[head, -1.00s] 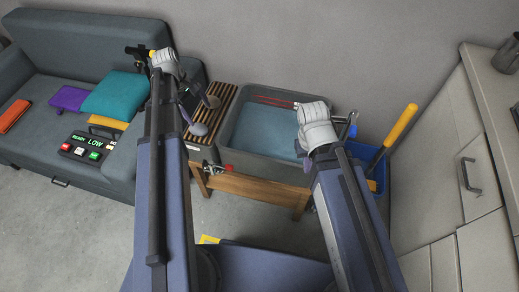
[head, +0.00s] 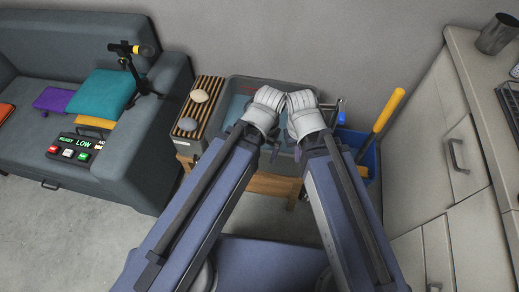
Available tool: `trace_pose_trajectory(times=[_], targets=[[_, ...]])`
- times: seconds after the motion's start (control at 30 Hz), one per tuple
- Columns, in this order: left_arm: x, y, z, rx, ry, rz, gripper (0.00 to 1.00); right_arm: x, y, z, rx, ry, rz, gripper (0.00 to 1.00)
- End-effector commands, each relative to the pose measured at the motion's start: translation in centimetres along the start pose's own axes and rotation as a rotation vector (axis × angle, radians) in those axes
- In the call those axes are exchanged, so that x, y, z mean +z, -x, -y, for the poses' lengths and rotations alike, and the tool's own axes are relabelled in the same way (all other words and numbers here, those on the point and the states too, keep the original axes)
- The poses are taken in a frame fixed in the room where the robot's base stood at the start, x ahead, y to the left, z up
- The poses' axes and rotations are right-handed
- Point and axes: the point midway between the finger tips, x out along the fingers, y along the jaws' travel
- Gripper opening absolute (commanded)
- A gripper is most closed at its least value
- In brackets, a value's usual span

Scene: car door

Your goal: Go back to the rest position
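My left gripper (head: 265,108) and my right gripper (head: 303,115) are side by side in the middle of the head view, in front of the grey tub. Their white wrist parts are close together, and I cannot tell whether they touch. The fingers are hidden or too small to make out, so I cannot tell whether either gripper is open or shut. I see no object held in either one. Both blue-grey arms reach forward from the bottom of the view.
A grey tub (head: 317,84) of water stands on a wooden stand (head: 271,185). Two stones lie on a slatted board (head: 212,87) at its left. A blue bin (head: 369,160) with a yellow-handled tool (head: 389,110) stands at right, beside cabinets (head: 425,185). A sofa (head: 160,130) is at left.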

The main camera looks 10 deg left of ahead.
Motion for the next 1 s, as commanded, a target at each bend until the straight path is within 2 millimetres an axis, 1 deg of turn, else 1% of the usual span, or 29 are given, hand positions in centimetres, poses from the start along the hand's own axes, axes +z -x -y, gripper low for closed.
trace_pose_trajectory(times=[0.17, 0.27, 0.37, 0.47, 0.6, 0.73, 0.83, 1.0], targets=[[0.0, 0.2, 0.0, 0.001, 0.002, 0.0, 1.0, 0.0, 0.2, 0.0, 0.0, 0.0, 0.0, 0.0], [0.0, 1.1, 0.1, 0.001, 0.003, 0.0, 1.0, 0.1, 1.1, -0.1, 0.0, 0.0, 0.0, 0.0], [0.1, 2.8, 0.3, 0.001, 0.004, 0.0, 1.0, 0.2, 2.8, -0.3, 0.0, 0.0, 0.0, 0.0], [0.3, 5.2, 0.5, 0.001, 0.004, 0.0, 1.0, 0.3, 5.2, -0.5, 0.0, 0.0, 0.0, 0.0], [0.5, 9.2, 0.9, 0.001, 0.005, 0.0, 1.0, 0.5, 9.2, -0.9, 0.0, -0.001, 0.0, 0.0], [0.7, 12.7, 1.3, 0.002, 0.005, 0.0, 1.0, 0.7, 12.7, -1.2, 0.0, -0.001, 0.0, 0.0], [0.8, 14.1, 1.4, 0.002, 0.005, 0.0, 1.0, 0.8, 14.1, -1.4, 0.0, -0.001, 0.0, 0.0], [0.8, 14.3, 1.4, 0.002, 0.005, 0.0, 1.0, 0.8, 14.3, -1.4, 0.0, -0.001, 0.0, 0.0]])
